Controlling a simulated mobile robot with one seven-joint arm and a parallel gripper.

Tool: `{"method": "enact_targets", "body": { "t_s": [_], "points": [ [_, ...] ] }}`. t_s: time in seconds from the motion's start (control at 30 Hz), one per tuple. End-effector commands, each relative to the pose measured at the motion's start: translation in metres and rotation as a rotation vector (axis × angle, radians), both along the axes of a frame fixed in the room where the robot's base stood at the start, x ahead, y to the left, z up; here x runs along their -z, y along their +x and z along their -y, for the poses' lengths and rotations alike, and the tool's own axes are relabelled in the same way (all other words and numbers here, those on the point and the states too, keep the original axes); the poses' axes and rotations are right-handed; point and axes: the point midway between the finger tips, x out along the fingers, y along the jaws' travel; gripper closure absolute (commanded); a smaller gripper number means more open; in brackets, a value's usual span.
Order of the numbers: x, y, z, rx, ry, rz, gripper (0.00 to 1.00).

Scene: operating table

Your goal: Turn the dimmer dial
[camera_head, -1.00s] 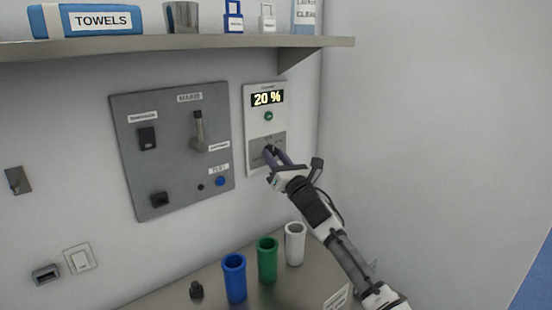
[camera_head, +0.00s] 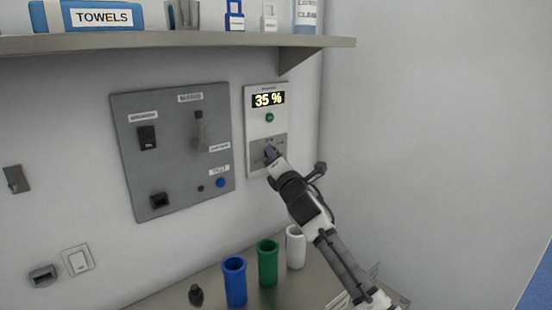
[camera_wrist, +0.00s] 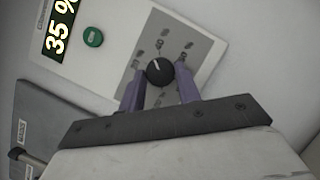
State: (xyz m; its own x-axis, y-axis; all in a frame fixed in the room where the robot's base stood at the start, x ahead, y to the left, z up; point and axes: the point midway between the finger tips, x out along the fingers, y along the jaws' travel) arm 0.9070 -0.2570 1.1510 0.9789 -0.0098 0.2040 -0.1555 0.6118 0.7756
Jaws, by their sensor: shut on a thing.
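The dimmer panel (camera_head: 253,104) is a white wall unit with a lit display (camera_head: 268,99) reading 35 %, a green button (camera_head: 270,118) and a grey dial plate (camera_head: 280,141). In the wrist view the black dimmer dial (camera_wrist: 159,71) shows a white pointer line, with printed marks around it. My gripper (camera_wrist: 160,88) is shut on the dial, one purple finger on each side. In the head view my gripper (camera_head: 271,154) hides most of the dial.
A grey mains panel (camera_head: 175,165) with a lever and switches is left of the dimmer. A shelf (camera_head: 180,43) runs above. Blue (camera_head: 235,280), green (camera_head: 268,263) and white (camera_head: 295,247) cups stand below on the counter.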

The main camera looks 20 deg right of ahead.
Motion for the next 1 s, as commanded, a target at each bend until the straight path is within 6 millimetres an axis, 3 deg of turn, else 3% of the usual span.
{"method": "enact_targets", "body": {
  "t_s": [1.0],
  "points": [
    [-0.0091, 0.0006, -0.0016, -0.002, 0.911, -0.336, 0.90]
  ]
}}
